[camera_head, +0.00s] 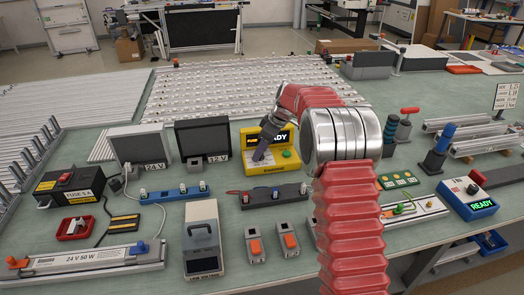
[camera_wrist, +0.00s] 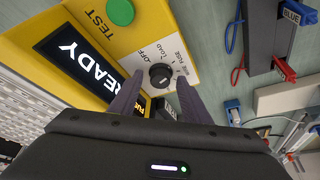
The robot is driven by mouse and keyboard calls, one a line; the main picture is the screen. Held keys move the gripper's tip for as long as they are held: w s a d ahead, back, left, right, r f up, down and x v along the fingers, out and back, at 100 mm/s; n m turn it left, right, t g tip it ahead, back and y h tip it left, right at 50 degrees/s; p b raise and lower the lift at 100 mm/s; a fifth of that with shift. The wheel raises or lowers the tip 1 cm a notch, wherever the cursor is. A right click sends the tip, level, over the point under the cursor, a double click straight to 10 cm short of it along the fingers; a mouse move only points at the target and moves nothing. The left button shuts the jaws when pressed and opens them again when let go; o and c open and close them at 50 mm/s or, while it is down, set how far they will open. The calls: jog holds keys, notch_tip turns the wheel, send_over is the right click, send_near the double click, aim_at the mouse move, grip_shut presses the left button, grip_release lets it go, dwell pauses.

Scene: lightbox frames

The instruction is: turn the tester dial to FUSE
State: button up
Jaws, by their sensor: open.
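The yellow tester (camera_head: 266,168) stands mid-bench in the head view, with a lit READY display. In the wrist view the tester (camera_wrist: 185,20) shows a green TEST button (camera_wrist: 120,11), the READY screen (camera_wrist: 75,50) and a round black dial (camera_wrist: 160,76) on a white plate. Labels around the dial include OFF, LOAD and FUSE; I cannot tell surely which one its mark points at. My gripper (camera_wrist: 158,84) is open, its two dark fingers on either side of the dial. Contact with the dial cannot be told. In the head view my gripper (camera_head: 262,148) covers part of the tester's front.
A dark block (camera_head: 274,196) with coloured posts lies in front of the tester. A 12 V screen unit (camera_head: 203,138) stands to its left. A blue box (camera_head: 477,203) with a dial and READY display stands at the right. Small orange-switch blocks (camera_head: 290,240) sit nearer.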

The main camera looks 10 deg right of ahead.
jog(key=v, duration=1.3)
jog(key=shift+d+r, duration=0.15)
jog(key=shift+r, duration=0.1)
jog(key=s+f+m+h, duration=0.1)
jog(key=s+f+m, duration=0.4)
jog(key=s+m, duration=0.2)
jog(key=s+a+r+m+t+h, duration=0.1)
jog(key=s+r, duration=0.1)
jog(key=s, duration=1)
jog(key=s+a+r+m+t, duration=0.1)
jog(key=s+a+r, duration=0.1)
jog(key=s, duration=1)
jog(key=s+a+r+m+t+h, duration=0.1)
jog(key=s+r, duration=0.1)
jog(key=s, duration=0.9)
jog(key=shift+s+a+r+m+h, duration=0.3)
jog(key=shift+s+a+r+m, duration=0.05)
jog(key=shift+s+r+m, duration=0.05)
